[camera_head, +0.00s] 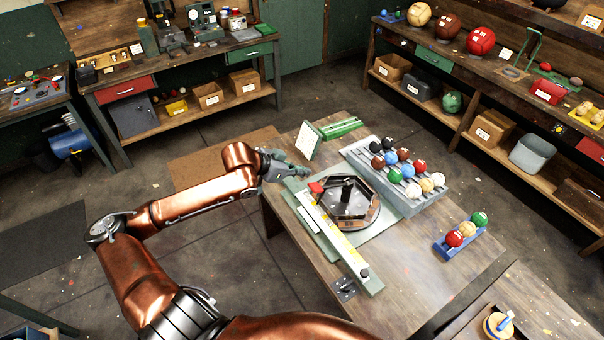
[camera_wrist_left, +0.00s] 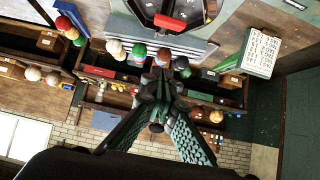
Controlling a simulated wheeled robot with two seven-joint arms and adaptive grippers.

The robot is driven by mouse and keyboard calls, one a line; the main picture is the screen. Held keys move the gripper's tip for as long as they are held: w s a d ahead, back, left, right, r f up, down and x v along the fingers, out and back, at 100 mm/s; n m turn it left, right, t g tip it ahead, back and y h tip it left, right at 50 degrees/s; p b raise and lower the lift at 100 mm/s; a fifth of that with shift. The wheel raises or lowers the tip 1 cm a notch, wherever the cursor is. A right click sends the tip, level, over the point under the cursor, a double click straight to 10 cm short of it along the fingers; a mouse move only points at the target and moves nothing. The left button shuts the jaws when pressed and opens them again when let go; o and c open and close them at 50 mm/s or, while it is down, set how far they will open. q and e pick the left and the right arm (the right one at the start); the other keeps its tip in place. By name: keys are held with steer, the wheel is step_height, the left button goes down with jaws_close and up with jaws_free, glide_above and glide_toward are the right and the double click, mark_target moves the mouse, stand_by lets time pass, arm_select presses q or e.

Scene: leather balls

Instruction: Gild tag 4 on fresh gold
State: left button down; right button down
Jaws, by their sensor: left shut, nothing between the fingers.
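My left gripper (camera_head: 292,168) is shut and empty, in the air by the left edge of the workbench, near the white card. It also shows in the left wrist view (camera_wrist_left: 160,92), dark green fingers together. An octagonal dark fixture (camera_head: 372,212) with a black post in the middle stands on a pale green base plate (camera_head: 392,238). Left of it lies a long pale green bar (camera_head: 375,287) with a yellow and white strip (camera_head: 335,239). A red block (camera_head: 316,187) sits by its upper end; red also shows at the fixture in the wrist view (camera_wrist_left: 170,22). I cannot make out tag 4. My right gripper is out of view.
A grey rack (camera_head: 405,207) of colored balls stands right of the fixture. A white card (camera_head: 307,140) stands upright at the bench's far end beside green bars (camera_head: 341,128). The front bench surface is mostly clear.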

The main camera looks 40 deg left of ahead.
arm_select(q)
glide_above(312, 187)
steer(key=w, duration=0.2)
steer(key=f, duration=0.4)
steer(key=shift+s+d+p, duration=0.15)
steer(key=shift+d+p, duration=0.15)
steer(key=shift+s+a+f, duration=0.1)
steer(key=shift+s+f, duration=0.05)
steer(key=shift+f, duration=0.45)
steer(key=shift+s+f, duration=0.1)
steer(key=shift+f, duration=0.5)
steer(key=shift+s+a+f+p, duration=0.2)
steer(key=shift+s+f+p, duration=0.15)
steer(key=shift+f, duration=0.55)
steer(key=shift+s, duration=0.1)
